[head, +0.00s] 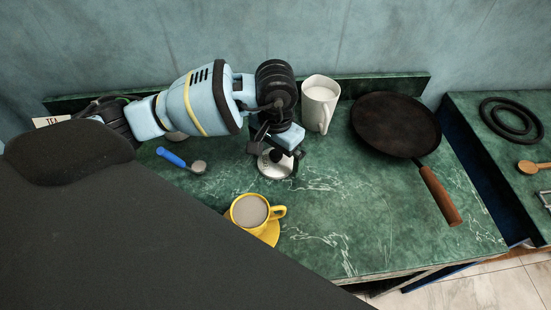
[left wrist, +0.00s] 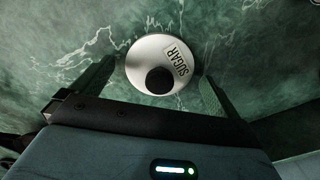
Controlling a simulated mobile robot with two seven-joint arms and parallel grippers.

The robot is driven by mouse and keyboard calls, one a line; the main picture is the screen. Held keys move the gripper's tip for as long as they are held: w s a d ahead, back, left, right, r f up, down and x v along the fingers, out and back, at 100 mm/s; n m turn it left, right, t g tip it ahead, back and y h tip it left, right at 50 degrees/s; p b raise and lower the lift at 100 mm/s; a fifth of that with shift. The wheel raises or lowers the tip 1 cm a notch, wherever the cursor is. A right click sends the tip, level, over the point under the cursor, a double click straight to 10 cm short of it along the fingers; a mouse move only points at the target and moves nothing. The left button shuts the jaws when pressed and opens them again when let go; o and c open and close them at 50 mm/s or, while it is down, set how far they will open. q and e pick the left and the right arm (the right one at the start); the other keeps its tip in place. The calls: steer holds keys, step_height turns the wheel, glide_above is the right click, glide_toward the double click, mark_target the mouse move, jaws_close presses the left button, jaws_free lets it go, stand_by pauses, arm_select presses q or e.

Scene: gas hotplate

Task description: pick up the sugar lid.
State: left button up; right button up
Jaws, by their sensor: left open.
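The sugar lid (left wrist: 143,57) is a round, pale disc with a black knob and a "SUGAR" label in the left wrist view. In the head view the lid (head: 270,169) shows as a silvery round top, partly covered by my left gripper. My left gripper (head: 277,153) is directly over it, pointing down. In the left wrist view the fingers of the left gripper (left wrist: 156,75) are open, one on each side of the lid and knob. I see no clear contact. What is under the lid is hidden. My right gripper is not in view.
A white pitcher (head: 319,103) and a dark pan (head: 395,124) with a wooden handle (head: 440,196) stand to the right. A blue-handled scoop (head: 172,157) lies left. A gap separates the right counter (head: 480,140).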

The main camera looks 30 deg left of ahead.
mark_target(276, 154)
arm_select(q)
steer(key=shift+f, duration=0.1)
steer(key=shift+c, duration=0.3)
steer(key=c, duration=1.1)
steer(key=shift+s, duration=0.1)
steer(key=shift+r, duration=0.3)
steer(key=shift+c, duration=0.8)
steer(key=shift+r, duration=0.65)
jaws_close()
step_height(276, 154, up, 7)
steer(key=shift+r, duration=0.6)
